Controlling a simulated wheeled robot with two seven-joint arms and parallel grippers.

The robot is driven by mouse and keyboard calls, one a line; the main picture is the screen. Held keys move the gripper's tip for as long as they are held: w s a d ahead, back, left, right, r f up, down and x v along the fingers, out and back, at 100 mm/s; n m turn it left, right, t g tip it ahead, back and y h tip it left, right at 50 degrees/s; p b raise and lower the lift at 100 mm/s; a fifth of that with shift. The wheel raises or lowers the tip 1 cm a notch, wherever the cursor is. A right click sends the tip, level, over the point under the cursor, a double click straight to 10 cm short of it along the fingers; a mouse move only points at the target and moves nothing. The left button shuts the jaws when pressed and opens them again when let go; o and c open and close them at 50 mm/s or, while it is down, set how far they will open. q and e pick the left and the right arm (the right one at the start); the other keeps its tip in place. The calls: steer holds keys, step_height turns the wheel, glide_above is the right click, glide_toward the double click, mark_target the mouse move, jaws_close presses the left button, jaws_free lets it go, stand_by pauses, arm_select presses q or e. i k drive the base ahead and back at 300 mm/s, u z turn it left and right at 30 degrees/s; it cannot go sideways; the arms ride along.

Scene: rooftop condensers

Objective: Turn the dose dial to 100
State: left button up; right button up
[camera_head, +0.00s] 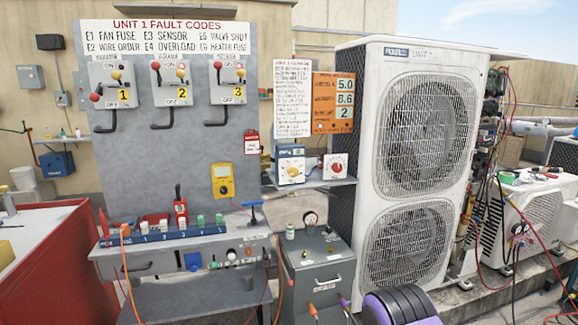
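Two small dial boxes stand on a grey shelf (318,184) left of the large condenser unit. One is a white and blue box with a yellow knob (292,170). The other is a white box with a round red dial (336,167). Their labels and scale marks are too small to read, so I cannot tell which is the dose dial or where either one points.
The tall condenser (418,150) stands right of the shelf. An orange number board (333,103) hangs above it. A grey cabinet (318,270) with a gauge stands below. A workbench (180,243) with tools and a yellow meter (222,181) are to the left.

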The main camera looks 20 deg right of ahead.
mark_target(293, 172)
steer(key=u, duration=0.5)
steer(key=k, duration=0.6)
steer(key=z, duration=0.25)
steer(key=i, duration=1.3)
steer(key=z, duration=1.25)
